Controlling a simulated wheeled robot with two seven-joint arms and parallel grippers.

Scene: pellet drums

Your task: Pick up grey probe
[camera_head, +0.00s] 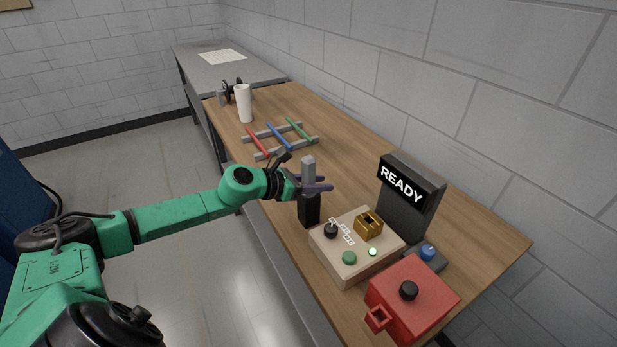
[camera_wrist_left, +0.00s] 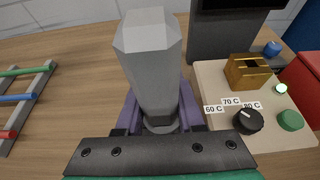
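The grey probe (camera_head: 308,168) stands upright with a faceted grey handle, above a black holder (camera_head: 309,211) near the table's front edge. My left gripper (camera_head: 318,185) reaches it from the left, with one purple finger on each side of the probe's lower part. In the left wrist view the probe (camera_wrist_left: 152,70) fills the middle between the purple fingers. Whether the fingers press on it is not clear. The lower end of the probe is hidden. My right gripper is not in view.
Just right of the probe is a beige control box (camera_head: 345,262) with knobs and a brass block (camera_head: 368,225). A rack (camera_head: 262,155) with coloured rods and a white cylinder (camera_head: 244,103) stand farther back.

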